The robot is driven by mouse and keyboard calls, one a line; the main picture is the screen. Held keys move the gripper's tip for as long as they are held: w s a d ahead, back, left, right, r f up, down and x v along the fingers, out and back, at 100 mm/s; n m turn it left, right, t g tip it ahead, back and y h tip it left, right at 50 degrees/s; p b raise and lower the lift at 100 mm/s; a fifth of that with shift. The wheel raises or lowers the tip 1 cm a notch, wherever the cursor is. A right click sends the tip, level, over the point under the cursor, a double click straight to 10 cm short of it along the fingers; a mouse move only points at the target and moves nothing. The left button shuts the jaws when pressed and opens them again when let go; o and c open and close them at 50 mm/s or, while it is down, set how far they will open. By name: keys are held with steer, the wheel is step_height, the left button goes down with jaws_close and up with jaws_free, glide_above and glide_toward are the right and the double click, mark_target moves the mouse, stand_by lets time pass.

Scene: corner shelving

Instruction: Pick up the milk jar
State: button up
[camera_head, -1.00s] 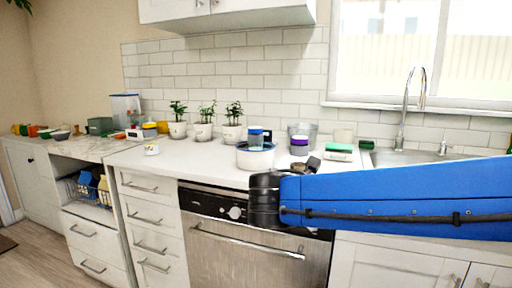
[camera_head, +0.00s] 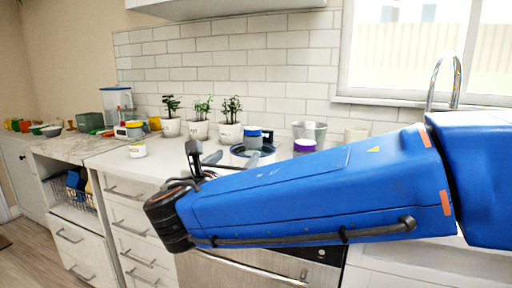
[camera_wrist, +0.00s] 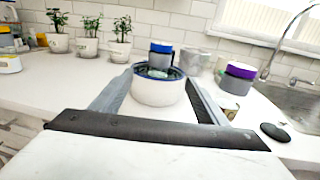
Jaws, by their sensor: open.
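I cannot tell for certain which container is the milk jar. A jar with a blue lid (camera_wrist: 161,48) stands in or just behind a white round pot with a blue rim (camera_wrist: 157,92); it also shows in the head view (camera_head: 253,135). A grey jar with a purple lid (camera_wrist: 237,78) stands to the right. A small white jar with a yellow band (camera_head: 137,150) stands farther left on the counter. My gripper (camera_wrist: 159,80) is open and empty, its fingers pointing toward the white pot, which appears between them. In the head view my arm partly hides the pot.
Several potted plants (camera_head: 199,130) line the tiled wall. A metal bucket (camera_head: 309,130) stands behind the jars, and a sink (camera_wrist: 290,95) lies to the right. A dark round object (camera_wrist: 275,132) lies on the counter at right. The counter left of the pot is mostly clear.

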mark_target(250, 145)
steer(key=x, duration=1.2)
steer(key=shift+w, duration=0.2)
steer(key=x, duration=0.2)
steer(key=f+x, duration=0.1)
steer(key=x, duration=0.1)
steer(key=shift+w, duration=0.1)
steer(key=shift+w+d+r, duration=0.1)
steer(key=shift+w+d, duration=0.05)
steer(key=shift+w, duration=0.3)
steer(key=shift+c, duration=0.4)
steer(key=c, duration=1.4)
steer(key=shift+r, duration=0.15)
